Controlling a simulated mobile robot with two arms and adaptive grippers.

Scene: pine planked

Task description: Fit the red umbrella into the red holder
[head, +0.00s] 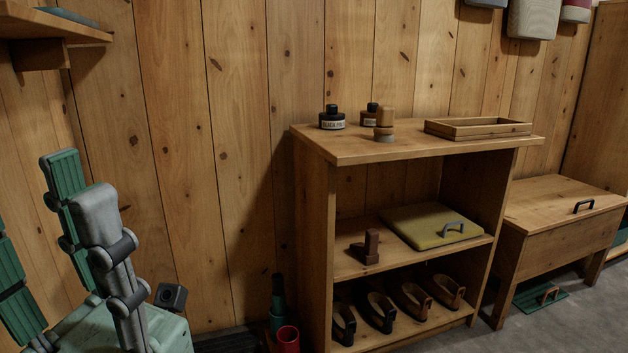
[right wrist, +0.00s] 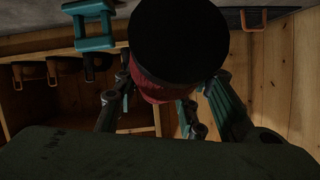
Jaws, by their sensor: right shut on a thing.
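The red holder (head: 288,340) is an open cylinder on the floor at the bottom of the head view, left of the shelf; its lower part is cut off. In the right wrist view my right gripper (right wrist: 155,105) is shut on the red umbrella (right wrist: 152,91). A wide black round end of the umbrella faces the camera and hides part of the fingers. The right gripper and umbrella are not in the head view.
A dark green cylinder (head: 278,293) stands just behind the red holder. A wooden chest (head: 560,225) stands further right. A wall shelf (head: 50,30) juts out upper left.

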